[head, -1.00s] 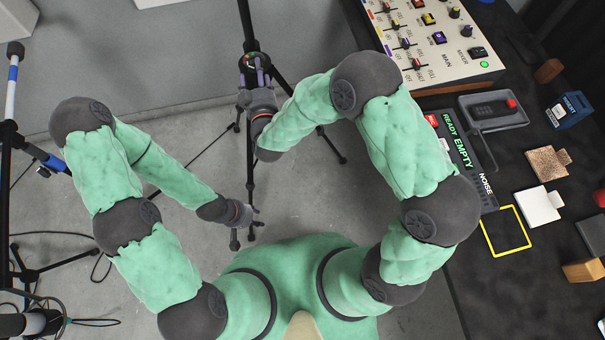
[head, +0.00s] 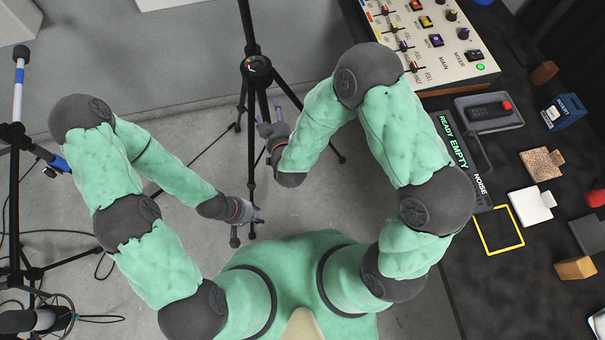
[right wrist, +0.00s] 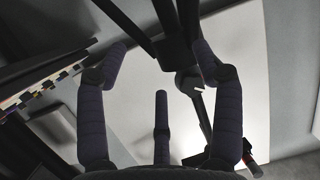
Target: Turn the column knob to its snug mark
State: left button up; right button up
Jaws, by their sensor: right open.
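A black tripod stands upright in the upper middle of the head view, with its column (head: 248,30) rising toward the top edge. The round column knob (head: 257,68) is dark, with small pale, green and orange marks; its exact setting is too small to read. My right gripper (head: 268,122) is open and empty, just below and right of the knob, apart from it. In the right wrist view its purple fingers (right wrist: 160,60) are spread, with dark tripod parts (right wrist: 180,50) beyond them. My left gripper (head: 254,222) is low beside the tripod's lower end; its jaw opening is unclear.
A dark table on the right carries a mixer panel (head: 440,40), a lit READY EMPTY sign (head: 452,140), a tray (head: 490,122) with a red-button device, and a yellow square outline (head: 499,230). Another stand (head: 15,180) is at left. Grey floor lies between the arms.

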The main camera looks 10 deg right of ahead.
pick_arm(q)
jog(key=shift+r+p, duration=0.45)
pick_arm(e)
jog(key=s+d+f+m+g+y, duration=0.1)
jog(key=s+d+f+g, duration=0.2)
jog(key=s+f+g, duration=0.2)
jog(key=s+d+f+m+g, duration=0.2)
jog(key=s+f+g, duration=0.3)
jog(key=s+f, duration=0.3)
jog(key=shift+s+d+f+y, duration=0.2)
jog(key=shift+d+f+y, duration=0.35)
jog(key=shift+f, duration=1.25)
jog(key=shift+d, duration=0.1)
